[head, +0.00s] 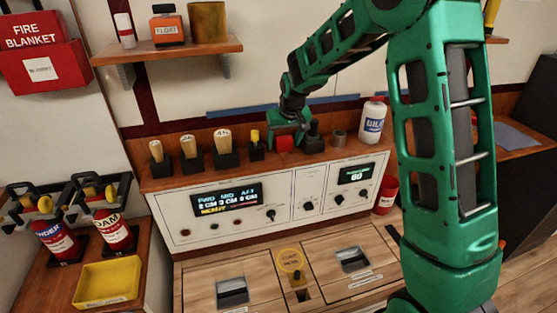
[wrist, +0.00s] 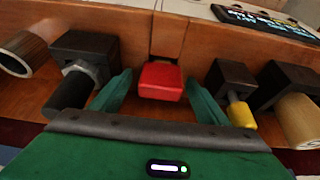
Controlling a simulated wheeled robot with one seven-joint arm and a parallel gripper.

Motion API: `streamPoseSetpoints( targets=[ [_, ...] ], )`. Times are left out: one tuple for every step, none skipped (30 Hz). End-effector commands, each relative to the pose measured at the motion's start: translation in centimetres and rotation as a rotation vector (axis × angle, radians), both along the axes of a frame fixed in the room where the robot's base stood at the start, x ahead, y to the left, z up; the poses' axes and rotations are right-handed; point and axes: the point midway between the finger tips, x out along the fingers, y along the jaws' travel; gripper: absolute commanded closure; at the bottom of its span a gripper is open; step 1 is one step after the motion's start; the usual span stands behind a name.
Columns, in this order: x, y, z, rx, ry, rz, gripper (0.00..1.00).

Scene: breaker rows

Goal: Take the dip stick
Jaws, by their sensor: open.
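My gripper (wrist: 152,88) is open at the back shelf above the control panel. Its green fingers stand on either side of a red block (wrist: 160,82), with gaps between them and it. In the head view the red block (head: 284,143) shows just under my gripper (head: 290,135). I cannot tell for sure which thing is the dip stick. A slim yellow-topped piece (head: 255,136) stands in a small black holder beside the red block; it also shows in the wrist view (wrist: 241,115). A yellow rod (head: 491,14) shows at the upper right, partly hidden by my arm.
Wooden-handled pieces in black holders (head: 190,157) stand left of my gripper. A black-knobbed piece (head: 313,138), a grey cup (head: 339,138) and a white bottle (head: 372,121) stand right. The panel (head: 277,195) is below. An upper shelf (head: 167,50) juts out at upper left.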

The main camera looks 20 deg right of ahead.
Motion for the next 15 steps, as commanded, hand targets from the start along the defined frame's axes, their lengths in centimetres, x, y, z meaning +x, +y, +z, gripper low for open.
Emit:
streamPoseSetpoints(
  targets=[
    [0.13, -0.01, -0.3, 0.0, 0.0, 0.0, 0.31],
    [0.18, 0.0, -0.37, 0.0, -0.001, 0.0, 0.31],
    [0.21, 0.0, -0.39, 0.0, -0.001, 0.0, 0.31],
    [0.21, 0.01, -0.38, 0.0, -0.002, 0.0, 0.31],
    [0.22, 0.01, -0.37, 0.0, -0.002, 0.0, 0.31],
    [0.2, 0.02, -0.36, 0.0, -0.002, 0.0, 0.31],
    [0.2, 0.02, -0.36, 0.0, -0.002, 0.0, 0.31],
    [0.2, 0.02, -0.36, 0.0, -0.002, 0.0, 0.34],
    [0.2, 0.03, -0.35, 0.0, -0.002, 0.0, 0.43],
    [0.19, 0.03, -0.35, 0.0, -0.001, 0.0, 0.5],
    [0.19, 0.03, -0.35, 0.0, -0.002, 0.0, 0.58],
    [0.19, 0.04, -0.35, 0.0, -0.001, 0.0, 0.67],
    [0.19, 0.04, -0.35, 0.0, -0.001, 0.0, 0.74],
    [0.19, 0.04, -0.35, 0.0, -0.001, 0.0, 0.81],
    [0.19, 0.05, -0.35, 0.0, -0.001, 0.0, 0.91]
  ],
)
